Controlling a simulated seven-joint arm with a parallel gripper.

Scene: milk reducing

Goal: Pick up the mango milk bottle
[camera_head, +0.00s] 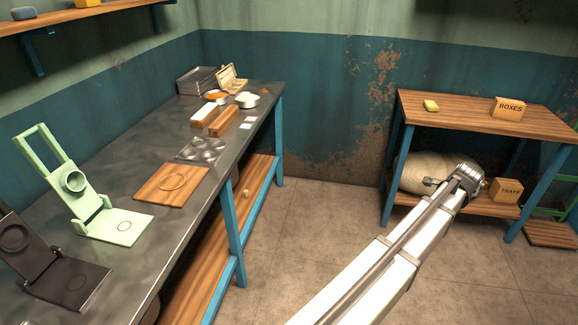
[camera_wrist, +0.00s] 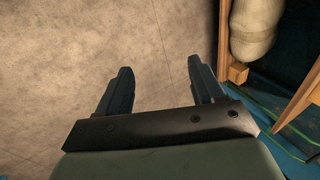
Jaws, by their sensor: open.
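I cannot make out a mango milk bottle in either view. My gripper (camera_wrist: 160,68) is open and empty in the wrist view, with its two dark fingers apart above bare floor. In the head view my arm reaches out toward the right, and its far end is in front of the lower shelf of the small wooden table, near the pale sack (camera_head: 425,172).
A long dark workbench (camera_head: 150,160) on the left holds a green press (camera_head: 75,185), a black press (camera_head: 60,275), a wooden board (camera_head: 172,184), bowls and boxes. Floor between is clear.

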